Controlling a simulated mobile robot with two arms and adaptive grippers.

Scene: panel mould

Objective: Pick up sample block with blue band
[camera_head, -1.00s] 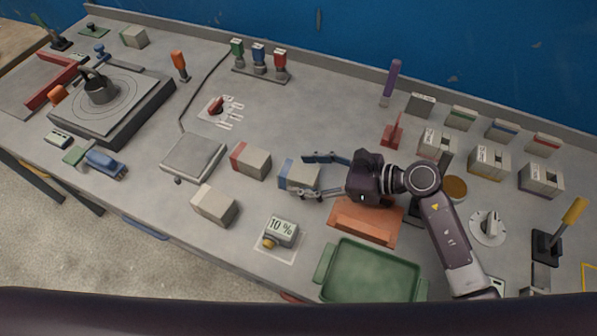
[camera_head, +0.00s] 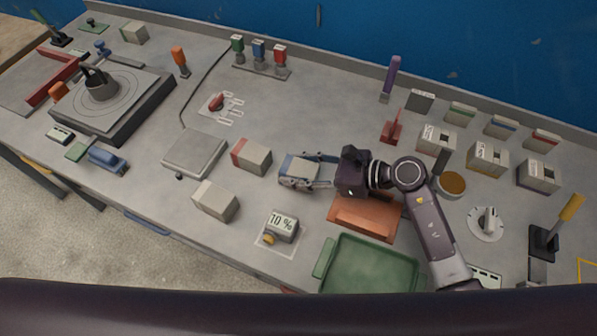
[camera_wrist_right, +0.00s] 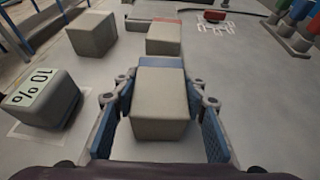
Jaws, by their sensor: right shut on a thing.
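The sample block with the blue band (camera_head: 298,172) is a pale grey block with a blue stripe at one end. It stands near the middle of the bench. My right gripper (camera_head: 300,171) is shut on it, with one finger along each side. In the right wrist view the block (camera_wrist_right: 160,100) sits between the two blue-padded fingers, its blue band at the far end. I cannot tell whether the block touches the bench or is slightly lifted. My left gripper is not in view.
A red-banded block (camera_head: 251,155) stands just left of the held block, and a plain block (camera_head: 215,201) is nearer the front. A 10 % display (camera_head: 282,226), an orange tray (camera_head: 364,218) and a green tray (camera_head: 322,268) are close by.

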